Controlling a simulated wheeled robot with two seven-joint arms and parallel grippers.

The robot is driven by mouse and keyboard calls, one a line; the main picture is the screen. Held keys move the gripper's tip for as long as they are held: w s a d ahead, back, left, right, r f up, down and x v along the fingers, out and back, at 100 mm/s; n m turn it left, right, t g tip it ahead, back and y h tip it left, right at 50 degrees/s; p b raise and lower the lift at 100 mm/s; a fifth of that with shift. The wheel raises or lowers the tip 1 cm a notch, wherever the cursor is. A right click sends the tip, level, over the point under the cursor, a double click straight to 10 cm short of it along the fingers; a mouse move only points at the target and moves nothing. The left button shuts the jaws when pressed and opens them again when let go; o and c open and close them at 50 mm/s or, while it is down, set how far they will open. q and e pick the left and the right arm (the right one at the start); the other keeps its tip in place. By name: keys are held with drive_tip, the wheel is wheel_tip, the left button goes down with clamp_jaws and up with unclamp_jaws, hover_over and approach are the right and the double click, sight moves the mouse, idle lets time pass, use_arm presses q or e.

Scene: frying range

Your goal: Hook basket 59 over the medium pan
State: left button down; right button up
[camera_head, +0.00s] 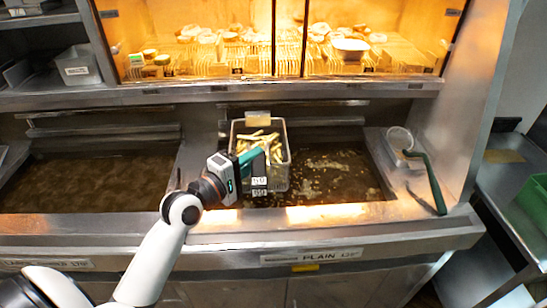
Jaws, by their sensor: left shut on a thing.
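A wire basket (282,176) filled with pale, chip-like pieces (258,143) is at the left part of the right-hand oil pan (345,188). Its teal handle (247,158) points toward me and carries a white number tag (259,182), too small to read surely. My left gripper (238,172) is shut on the handle. A tan plate (258,119) shows at the basket's back edge, near the pan's rear rail. I cannot tell whether the basket touches that rail or the oil. My right gripper is out of view.
Another oil pan (90,180) is open at the left. A strainer with a green handle (427,175) lies on the ledge right of the basket's pan. A lit glass cabinet (270,85) hangs above. The front sill (330,222) is clear.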

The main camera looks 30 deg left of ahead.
use_arm(q)
drive_tip(key=shift+w+a+r+b, duration=0.1)
drive_tip(key=shift+w+a+b, duration=0.1)
drive_tip(key=shift+w+b, duration=0.3)
drive_tip(key=shift+w+a+r+b, duration=0.1)
drive_tip(key=shift+w+a+b, duration=0.1)
drive_tip(key=shift+w, duration=0.5)
drive_tip(key=w+a+f+b, duration=0.2)
drive_tip(key=w+a+b, duration=0.4)
drive_tip(key=w+b, duration=0.2)
drive_tip(key=shift+w, duration=0.8)
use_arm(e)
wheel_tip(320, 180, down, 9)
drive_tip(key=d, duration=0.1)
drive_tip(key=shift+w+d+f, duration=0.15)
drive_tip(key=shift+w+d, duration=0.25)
use_arm(q)
drive_tip(key=shift+f, duration=0.75)
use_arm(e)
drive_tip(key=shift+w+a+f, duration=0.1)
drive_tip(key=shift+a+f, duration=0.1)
